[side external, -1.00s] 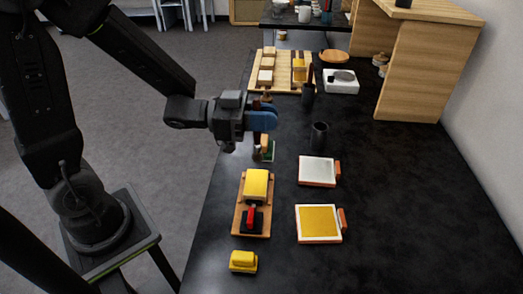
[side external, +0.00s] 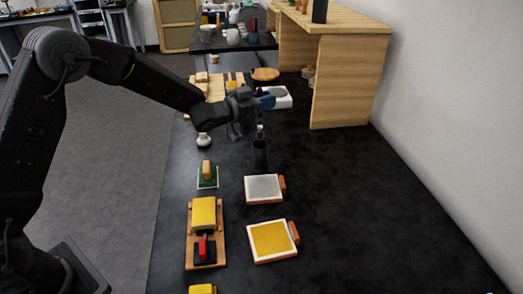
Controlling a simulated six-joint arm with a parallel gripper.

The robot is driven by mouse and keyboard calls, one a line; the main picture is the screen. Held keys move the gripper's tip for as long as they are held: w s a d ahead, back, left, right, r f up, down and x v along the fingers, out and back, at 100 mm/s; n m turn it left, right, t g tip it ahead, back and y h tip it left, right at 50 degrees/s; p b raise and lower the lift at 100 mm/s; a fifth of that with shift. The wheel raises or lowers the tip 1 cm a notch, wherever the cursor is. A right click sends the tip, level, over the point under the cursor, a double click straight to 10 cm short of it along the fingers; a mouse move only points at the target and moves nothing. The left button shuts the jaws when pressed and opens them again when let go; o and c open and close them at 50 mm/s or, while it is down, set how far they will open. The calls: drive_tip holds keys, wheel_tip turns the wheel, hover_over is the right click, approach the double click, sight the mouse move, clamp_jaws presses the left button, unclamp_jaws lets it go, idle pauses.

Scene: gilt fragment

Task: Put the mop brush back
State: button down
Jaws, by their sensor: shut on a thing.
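A dark upright cup (side external: 260,155) stands directly below. The brush's lower end is at the cup's mouth in this view; I cannot tell whether it is inside or just above or behind it.
A white-topped pad (side external: 263,188) and a yellow-topped pad (side external: 272,241) lie in front of the cup. A green-based block (side external: 207,176), a small white vase (side external: 204,139) and a wooden tray (side external: 190,259) are left. A wooden shelf (side external: 345,85) stands behind right. The right side is clear.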

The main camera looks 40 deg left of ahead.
sight(258, 131)
wheel_tip(258, 131, down, 9)
drive_tip(key=shift+r, duration=0.15)
idle(0.4)
drive_tip(key=c, duration=1.1)
unclamp_jaws()
